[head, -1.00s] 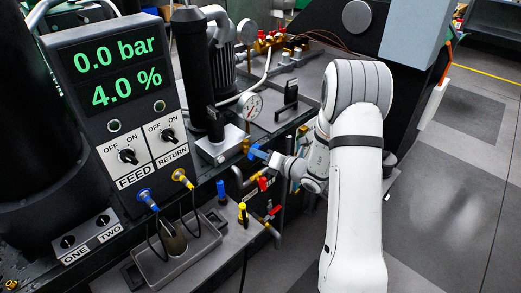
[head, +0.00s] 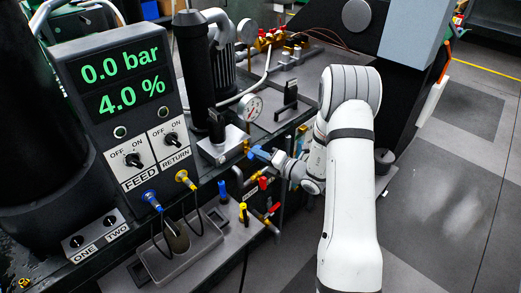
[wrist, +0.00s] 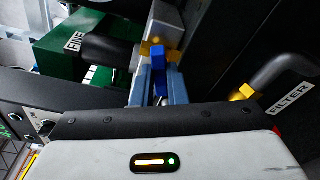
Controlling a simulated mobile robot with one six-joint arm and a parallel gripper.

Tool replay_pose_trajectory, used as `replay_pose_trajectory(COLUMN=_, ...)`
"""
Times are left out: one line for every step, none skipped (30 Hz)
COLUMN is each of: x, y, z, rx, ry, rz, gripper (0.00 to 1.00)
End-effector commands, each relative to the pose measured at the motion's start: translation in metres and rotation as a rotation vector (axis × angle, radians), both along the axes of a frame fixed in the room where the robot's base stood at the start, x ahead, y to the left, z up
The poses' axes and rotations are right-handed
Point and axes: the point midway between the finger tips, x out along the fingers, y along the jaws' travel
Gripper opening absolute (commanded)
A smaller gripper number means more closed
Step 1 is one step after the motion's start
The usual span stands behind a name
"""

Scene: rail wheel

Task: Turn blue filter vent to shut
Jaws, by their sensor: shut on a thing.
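The blue vent handle (wrist: 159,57) stands between the two pale blue-grey fingers of my gripper (wrist: 157,82) in the wrist view, with a yellow brass fitting (wrist: 151,44) just behind it. The fingers are shut on the handle. In the head view the blue handle (head: 258,153) shows at the left end of my gripper (head: 276,159), beside the bench's front edge. The valve body is partly hidden, and I cannot tell how far the handle is turned.
The display panel (head: 120,80) reads 0.0 bar and 4.0 %. Open floor (head: 440,200) lies to the right.

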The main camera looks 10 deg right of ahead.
Motion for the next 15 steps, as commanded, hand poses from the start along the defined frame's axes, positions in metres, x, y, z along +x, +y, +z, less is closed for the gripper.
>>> replay_pose_trajectory(x=0.0028, y=-0.0013, z=0.0048, rx=0.015, ry=0.002, rz=-0.003, gripper=0.00)
replay_pose_trajectory(x=0.0028, y=-0.0014, z=0.0044, rx=0.021, ry=0.007, rz=-0.004, gripper=0.00)
replay_pose_trajectory(x=0.0028, y=-0.0014, z=0.0041, rx=0.028, ry=0.011, rz=-0.005, gripper=0.00)
replay_pose_trajectory(x=0.0029, y=-0.0015, z=0.0038, rx=0.031, ry=0.013, rz=-0.004, gripper=0.00)
replay_pose_trajectory(x=0.0029, y=-0.0015, z=0.0036, rx=0.034, ry=0.015, rz=-0.004, gripper=0.00)
replay_pose_trajectory(x=0.0029, y=-0.0015, z=0.0034, rx=0.035, ry=0.016, rz=-0.004, gripper=0.00)
replay_pose_trajectory(x=0.0029, y=-0.0016, z=0.0033, rx=0.034, ry=0.015, rz=-0.004, gripper=0.00)
replay_pose_trajectory(x=0.0029, y=-0.0016, z=0.0033, rx=0.034, ry=0.015, rz=-0.004, gripper=0.00)
replay_pose_trajectory(x=0.0029, y=-0.0016, z=0.0033, rx=0.034, ry=0.015, rz=-0.004, gripper=0.00)
replay_pose_trajectory(x=0.0029, y=-0.0016, z=0.0033, rx=0.033, ry=0.014, rz=-0.004, gripper=0.00)
replay_pose_trajectory(x=0.0030, y=-0.0016, z=0.0033, rx=0.033, ry=0.014, rz=-0.004, gripper=0.00)
replay_pose_trajectory(x=0.0029, y=-0.0016, z=0.0034, rx=0.034, ry=0.015, rz=-0.004, gripper=0.00)
replay_pose_trajectory(x=0.0030, y=-0.0016, z=0.0036, rx=0.035, ry=0.016, rz=-0.004, gripper=0.00)
replay_pose_trajectory(x=0.0030, y=-0.0017, z=0.0039, rx=0.040, ry=0.019, rz=-0.004, gripper=0.00)
replay_pose_trajectory(x=0.0030, y=-0.0017, z=0.0045, rx=0.050, ry=0.026, rz=-0.004, gripper=0.00)
